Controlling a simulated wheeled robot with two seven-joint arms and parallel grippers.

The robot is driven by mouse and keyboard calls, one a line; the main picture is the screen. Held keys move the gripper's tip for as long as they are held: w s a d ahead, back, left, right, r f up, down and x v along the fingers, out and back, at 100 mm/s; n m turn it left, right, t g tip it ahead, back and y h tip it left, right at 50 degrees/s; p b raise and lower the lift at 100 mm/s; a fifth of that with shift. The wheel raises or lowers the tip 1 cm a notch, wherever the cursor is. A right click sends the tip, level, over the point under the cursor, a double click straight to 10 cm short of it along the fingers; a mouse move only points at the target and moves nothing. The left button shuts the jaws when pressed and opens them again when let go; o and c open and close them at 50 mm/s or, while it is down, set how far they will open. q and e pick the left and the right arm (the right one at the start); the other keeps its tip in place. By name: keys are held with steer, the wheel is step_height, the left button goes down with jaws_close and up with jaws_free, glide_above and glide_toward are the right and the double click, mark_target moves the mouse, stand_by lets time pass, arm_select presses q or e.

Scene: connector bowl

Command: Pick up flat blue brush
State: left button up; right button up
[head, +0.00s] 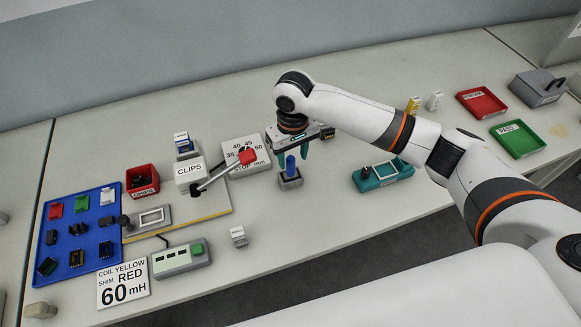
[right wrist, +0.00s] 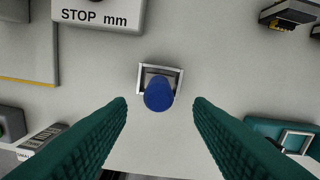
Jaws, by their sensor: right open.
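The blue brush (head: 290,166) stands upright in a small grey square holder (head: 290,182) near the middle of the table. From above in the right wrist view, it shows as a rounded blue top (right wrist: 158,94) inside the holder's light frame (right wrist: 176,72). My right gripper (head: 294,160) is over the holder with its green fingers pointing down. In the right wrist view its open fingers (right wrist: 161,102) stand on either side of the blue top, with gaps on both sides. Nothing is held. My left gripper is out of view.
A STOP mm block (head: 240,160) with a red-knobbed lever (head: 248,156) stands close left of the holder. A teal fixture (head: 385,176) lies to the right. A blue parts tray (head: 88,262) is at far left, red (head: 481,102) and green (head: 517,138) trays at far right.

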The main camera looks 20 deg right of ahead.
mark_target(290, 167)
steer(key=shift+w+f, duration=0.15)
steer(key=shift+f, duration=0.3)
steer(key=f, duration=0.1)
steer(key=f+p, duration=0.1)
steer(key=shift+w+a+f, duration=0.15)
steer(key=shift+w+f, duration=0.1)
steer(key=shift+f, duration=0.15)
step_height(290, 167, down, 2)
steer(key=shift+f+p, duration=0.1)
steer(key=shift+p, duration=0.2)
steer(key=shift+f, duration=0.15)
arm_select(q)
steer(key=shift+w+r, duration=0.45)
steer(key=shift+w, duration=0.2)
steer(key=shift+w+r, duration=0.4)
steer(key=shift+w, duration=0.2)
arm_select(e)
jaws_close()
